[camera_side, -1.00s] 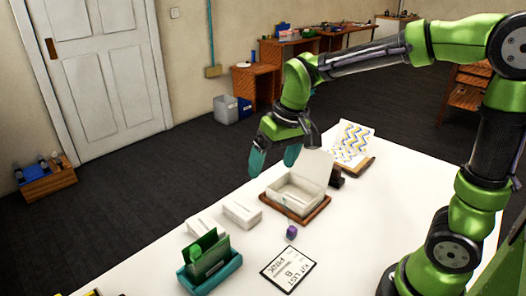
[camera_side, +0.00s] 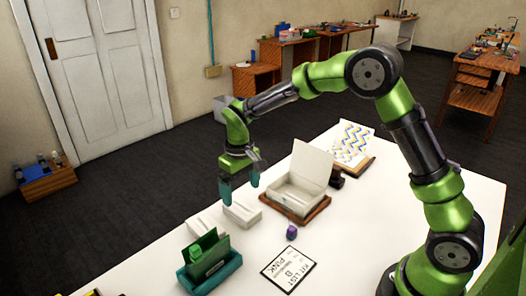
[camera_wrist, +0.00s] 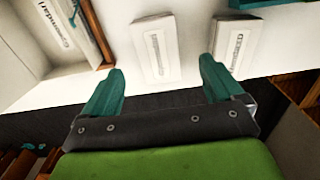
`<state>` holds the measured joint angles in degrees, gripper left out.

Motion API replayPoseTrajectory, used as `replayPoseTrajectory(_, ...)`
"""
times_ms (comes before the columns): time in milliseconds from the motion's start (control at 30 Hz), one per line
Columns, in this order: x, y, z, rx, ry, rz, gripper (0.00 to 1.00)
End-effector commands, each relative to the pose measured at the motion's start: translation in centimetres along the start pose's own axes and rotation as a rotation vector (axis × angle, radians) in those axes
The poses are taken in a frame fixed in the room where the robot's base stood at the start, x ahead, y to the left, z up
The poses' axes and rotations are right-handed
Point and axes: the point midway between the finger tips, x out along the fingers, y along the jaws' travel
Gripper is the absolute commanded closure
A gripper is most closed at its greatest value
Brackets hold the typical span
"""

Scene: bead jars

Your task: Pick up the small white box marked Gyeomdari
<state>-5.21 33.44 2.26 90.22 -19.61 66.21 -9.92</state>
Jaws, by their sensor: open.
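Two small white boxes lie on the white table. One box (camera_side: 242,213) is nearer the wooden tray, and the other (camera_side: 201,222) is nearer the green holder. In the wrist view they are the middle box (camera_wrist: 157,50) and the right box (camera_wrist: 236,42). Both carry dark print that is too small to read surely. My gripper (camera_side: 240,183) is open and empty, pointing down just above and behind the boxes. In the wrist view its teal fingers (camera_wrist: 162,68) are spread, with the middle box beyond the gap between them.
A larger white box (camera_side: 292,193) with raised lid stands on a wooden tray (camera_side: 309,217); print like "Gyeomdari" shows on it in the wrist view (camera_wrist: 62,22).

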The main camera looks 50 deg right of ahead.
Motion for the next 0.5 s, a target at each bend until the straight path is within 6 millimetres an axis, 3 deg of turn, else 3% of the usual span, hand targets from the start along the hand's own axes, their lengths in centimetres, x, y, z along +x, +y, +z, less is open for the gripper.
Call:
replayPoseTrajectory(100,1.7,0.0,0.0,0.001,-0.002,-0.001,0.06)
replayPoseTrajectory(333,3.4,0.1,-0.1,0.0,-0.001,-0.001,0.06)
replayPoseTrajectory(500,6.0,0.4,-0.6,0.0,-0.003,-0.001,0.06)
